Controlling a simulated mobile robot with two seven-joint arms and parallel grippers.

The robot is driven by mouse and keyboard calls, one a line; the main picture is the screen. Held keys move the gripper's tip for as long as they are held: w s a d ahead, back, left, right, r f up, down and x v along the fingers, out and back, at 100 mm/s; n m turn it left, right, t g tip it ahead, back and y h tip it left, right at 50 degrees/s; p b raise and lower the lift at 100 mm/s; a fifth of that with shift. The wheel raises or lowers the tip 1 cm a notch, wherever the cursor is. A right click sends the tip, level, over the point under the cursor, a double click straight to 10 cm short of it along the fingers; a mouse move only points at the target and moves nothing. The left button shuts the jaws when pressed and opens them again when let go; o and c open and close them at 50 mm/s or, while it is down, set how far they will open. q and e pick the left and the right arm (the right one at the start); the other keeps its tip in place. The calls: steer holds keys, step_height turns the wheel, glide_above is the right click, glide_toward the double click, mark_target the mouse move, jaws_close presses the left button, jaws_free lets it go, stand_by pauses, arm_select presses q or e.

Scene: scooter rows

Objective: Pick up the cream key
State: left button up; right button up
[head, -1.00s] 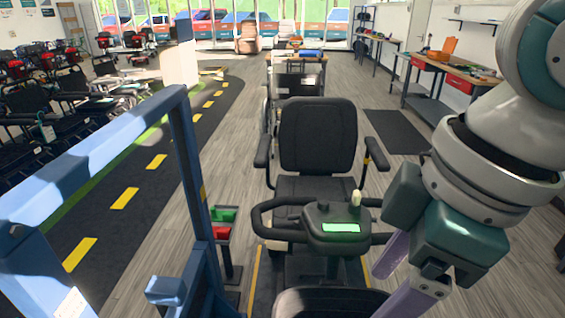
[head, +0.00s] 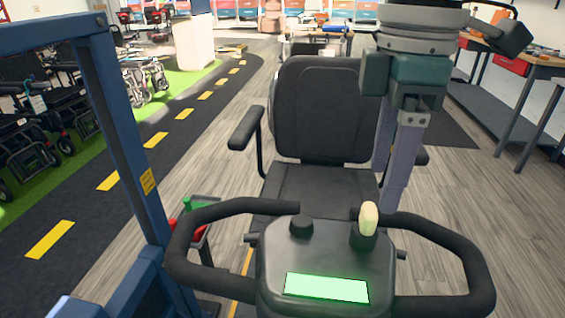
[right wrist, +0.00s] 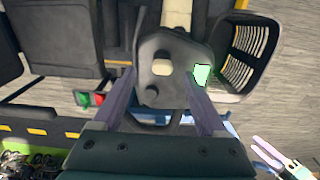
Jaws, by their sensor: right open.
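The cream key (head: 369,218) stands upright in a dark socket on the right of the scooter's console (head: 325,262). It also shows from above in the right wrist view as a pale rounded block (right wrist: 161,68). My right gripper (head: 390,185) is open and empty, its two lavender fingers pointing down. In the head view its fingers are just behind and above the key. In the right wrist view the key lies between the lines of the fingers (right wrist: 162,85), a little beyond their tips. A pale, pronged shape at that view's lower right may be my left gripper (right wrist: 272,155).
A black handlebar loop (head: 455,250) surrounds the console, with a dark knob (head: 301,227) and green screen (head: 326,288). The black seat (head: 315,110) stands behind. A blue frame (head: 130,140) rises at left, near red and green items (head: 190,212).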

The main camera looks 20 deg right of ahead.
mark_target(371, 207)
steer(key=f, duration=0.4)
steer(key=a+f, duration=0.1)
steer(key=f, duration=0.1)
steer(key=shift+c, duration=0.3)
steer(key=shift+r, duration=0.1)
jaws_close()
